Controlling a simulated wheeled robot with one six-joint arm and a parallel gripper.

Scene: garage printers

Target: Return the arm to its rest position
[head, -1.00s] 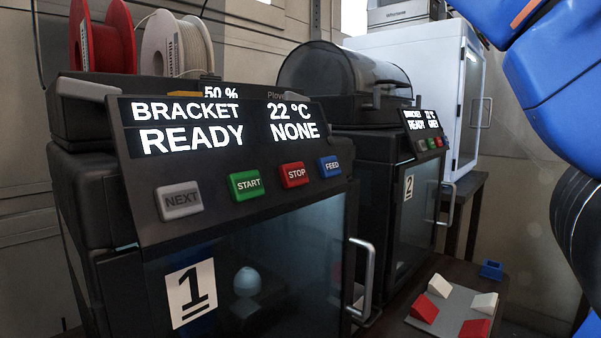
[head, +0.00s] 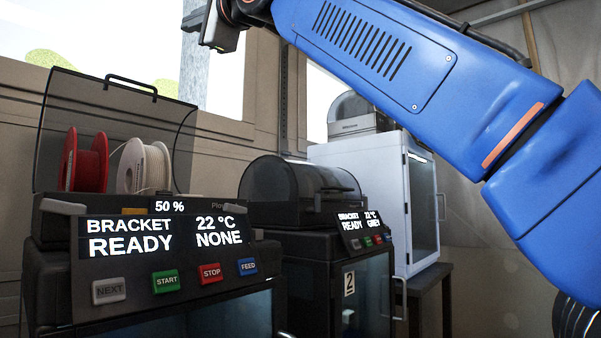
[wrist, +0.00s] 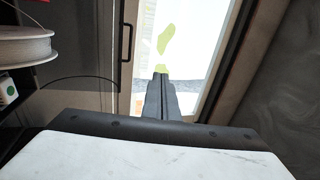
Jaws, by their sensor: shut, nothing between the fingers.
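My blue arm crosses the head view from the right edge to the upper left. Its dark end, with my gripper (head: 216,38), is high above printer 1 (head: 150,250) and partly cut by the top edge. In the wrist view my gripper (wrist: 161,80) shows as dark fingers closed together, with nothing between them. The fingers point toward a bright window and touch nothing that I can see.
Printer 1's clear lid (head: 70,120) stands raised behind a red spool (head: 88,163) and a white spool (head: 145,166). Printer 2 (head: 300,200) has its domed lid down. A white cabinet (head: 365,185) stands behind. The wrist view shows the white spool (wrist: 25,45) at left.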

